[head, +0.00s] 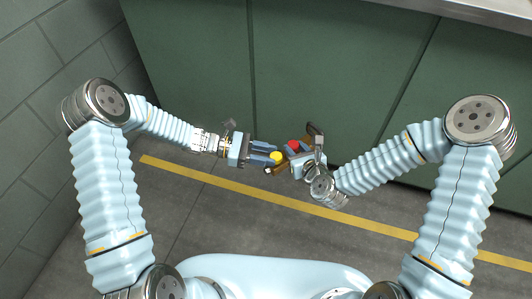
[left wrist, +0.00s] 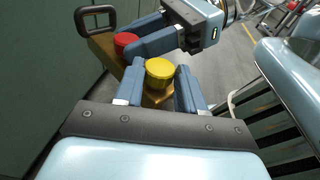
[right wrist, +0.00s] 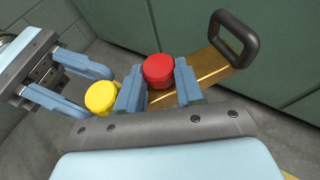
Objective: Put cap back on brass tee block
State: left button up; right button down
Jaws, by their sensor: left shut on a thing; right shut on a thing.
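The brass tee block (right wrist: 207,66) is a bar with a dark loop handle (right wrist: 236,38) at one end. It is held up off the floor. The red cap (right wrist: 158,70) is on the block, between the fingers of my right gripper (right wrist: 159,72), which is shut on it. The yellow cap (left wrist: 159,72) is between the fingers of my left gripper (left wrist: 159,80), which is shut on it. Brass shows just below the yellow cap; I cannot tell whether it is seated. Both caps show close together in the head view, yellow (head: 276,158) and red (head: 293,145).
A green cabinet front (head: 330,60) stands behind the grippers. A grey block wall (head: 35,110) is at the left. The grey floor (head: 230,220) with a yellow stripe (head: 215,182) is clear below. The two grippers are very close together.

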pick_arm(q)
jog(key=shift+f, duration=0.35)
jog(key=m+g+y, duration=0.1)
jog(key=m+g, duration=0.1)
jog(key=g, duration=0.1)
jog(key=w+m+g+y, duration=0.1)
jog(key=m+g, duration=0.2)
jog(key=w+d+m+g+y, duration=0.1)
jog(key=m+g+y, duration=0.1)
jog(key=m+g, duration=0.1)
jog(key=shift+d+f+g, duration=0.1)
jog(key=shift+g, duration=0.5)
jog(key=shift+m+g+y, duration=0.8)
jog(key=shift+g+y, duration=0.1)
jog(key=shift+y, duration=0.1)
jog(key=o, duration=1)
